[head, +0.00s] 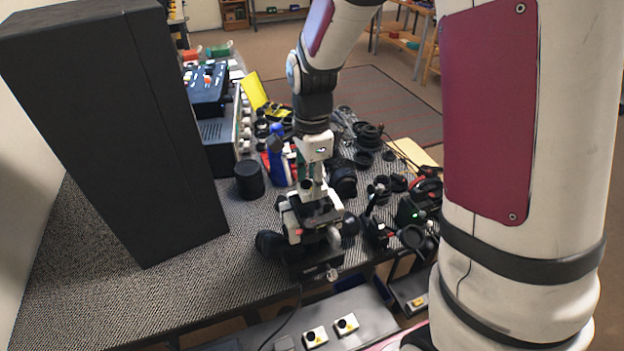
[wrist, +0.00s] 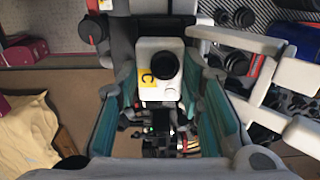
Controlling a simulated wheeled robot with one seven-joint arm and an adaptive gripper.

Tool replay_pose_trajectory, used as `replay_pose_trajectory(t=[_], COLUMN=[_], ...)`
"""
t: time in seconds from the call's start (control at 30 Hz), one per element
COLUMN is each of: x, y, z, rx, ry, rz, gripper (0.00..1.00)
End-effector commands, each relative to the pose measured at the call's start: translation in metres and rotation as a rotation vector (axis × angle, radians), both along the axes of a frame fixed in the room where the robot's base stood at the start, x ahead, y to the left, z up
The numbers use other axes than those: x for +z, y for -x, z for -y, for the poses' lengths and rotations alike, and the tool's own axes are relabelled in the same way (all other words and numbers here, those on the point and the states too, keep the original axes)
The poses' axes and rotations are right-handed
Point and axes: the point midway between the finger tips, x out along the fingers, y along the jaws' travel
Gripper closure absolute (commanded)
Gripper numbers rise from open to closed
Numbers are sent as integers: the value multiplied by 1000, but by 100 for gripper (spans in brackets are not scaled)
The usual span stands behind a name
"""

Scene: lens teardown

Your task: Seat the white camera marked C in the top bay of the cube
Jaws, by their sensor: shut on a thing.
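The white camera marked C (wrist: 148,88) shows in the middle of the wrist view, with a yellow C label and a dark round lens. It lies between the teal-padded fingers of my gripper (wrist: 160,85), which is shut on it. In the head view my gripper (head: 313,222) points down over a dark rig (head: 312,262) at the table's front edge, with black round parts at both sides. This seems to be the cube; its bays cannot be made out. The held camera is hard to tell from the fingers in the head view.
A tall black box (head: 115,130) stands on the left of the table (head: 150,310). A black cylinder (head: 249,180) is behind the rig, and many dark lens parts crowd the right. White cameras with yellow labels (head: 346,324) lie on a lower grey shelf in front.

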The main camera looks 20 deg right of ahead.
Motion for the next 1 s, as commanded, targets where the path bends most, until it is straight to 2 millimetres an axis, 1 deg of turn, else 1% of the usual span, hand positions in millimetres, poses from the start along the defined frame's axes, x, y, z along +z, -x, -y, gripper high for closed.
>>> replay_pose_trajectory(t=[0.43, 1.0], x=[-1, -13], y=[0, -1], z=[0, 0], rx=[0, 0], ry=[0, 0], rz=[0, 1], gripper=[95, 95])
